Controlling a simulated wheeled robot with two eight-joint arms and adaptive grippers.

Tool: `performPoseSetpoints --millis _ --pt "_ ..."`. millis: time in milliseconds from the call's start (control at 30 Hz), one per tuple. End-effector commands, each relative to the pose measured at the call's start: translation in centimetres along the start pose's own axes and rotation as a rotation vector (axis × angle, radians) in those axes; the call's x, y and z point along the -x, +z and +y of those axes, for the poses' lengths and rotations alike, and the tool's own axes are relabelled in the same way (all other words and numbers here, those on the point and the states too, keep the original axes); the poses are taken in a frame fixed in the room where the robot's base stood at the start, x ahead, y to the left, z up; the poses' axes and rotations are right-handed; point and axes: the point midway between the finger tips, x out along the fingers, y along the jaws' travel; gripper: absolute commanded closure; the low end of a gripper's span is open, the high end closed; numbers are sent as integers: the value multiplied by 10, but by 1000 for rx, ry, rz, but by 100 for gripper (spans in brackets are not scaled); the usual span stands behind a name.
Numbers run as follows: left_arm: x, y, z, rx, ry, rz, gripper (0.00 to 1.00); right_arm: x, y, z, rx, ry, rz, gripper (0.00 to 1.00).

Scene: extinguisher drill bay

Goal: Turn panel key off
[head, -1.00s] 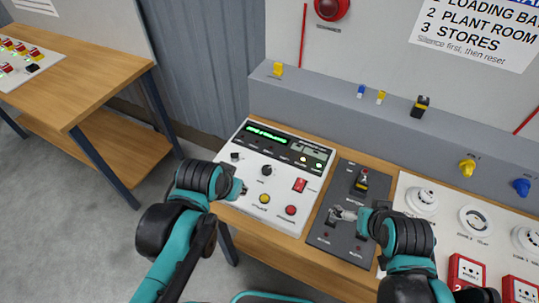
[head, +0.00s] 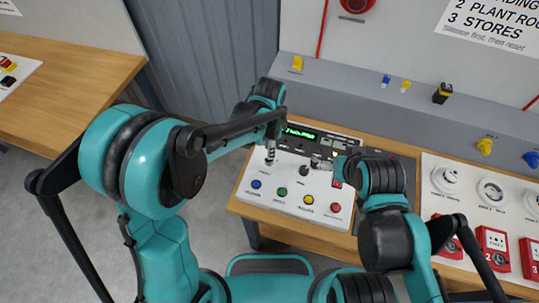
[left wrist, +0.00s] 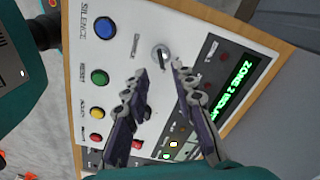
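The white control panel (head: 262,203) lies on the wooden bench, with a lit green display, coloured buttons and a red switch. In the left wrist view, the silver panel key switch (left wrist: 161,55) shows just beyond my left fingertips. My left gripper (left wrist: 161,74) is open, its two fingers pointing at the key from either side with nothing between them. In the head view, my left gripper (head: 270,153) is over the panel's left part and hides most of the key. My right gripper (head: 323,164) is above the panel's right part; its finger opening is unclear.
A black knob (head: 304,171) sits on the panel between the grippers. A grey ledge (head: 360,105) runs behind, bearing small coloured parts. Detectors and red call points (head: 491,238) lie on a white board at right. Another bench (head: 60,90) stands at left.

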Motion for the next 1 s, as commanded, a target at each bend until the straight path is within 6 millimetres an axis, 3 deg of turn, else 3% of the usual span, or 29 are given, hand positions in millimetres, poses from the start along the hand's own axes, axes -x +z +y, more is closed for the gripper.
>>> performPoseSetpoints --millis 100,300,667,800,1000 --pt "-24 0 -1 2 -1 0 74 -6 4 0 0 0 0 1" --pt "-49 0 -1 4 -2 1 74 -10 7 0 0 0 0 1" --pt "-55 1 0 5 -3 1 74 -10 7 0 0 0 0 1" --pt "-55 1 0 5 -3 1 100 -10 7 0 0 0 0 1" --pt "-55 1 -1 5 -3 1 100 -10 7 0 0 0 0 1"
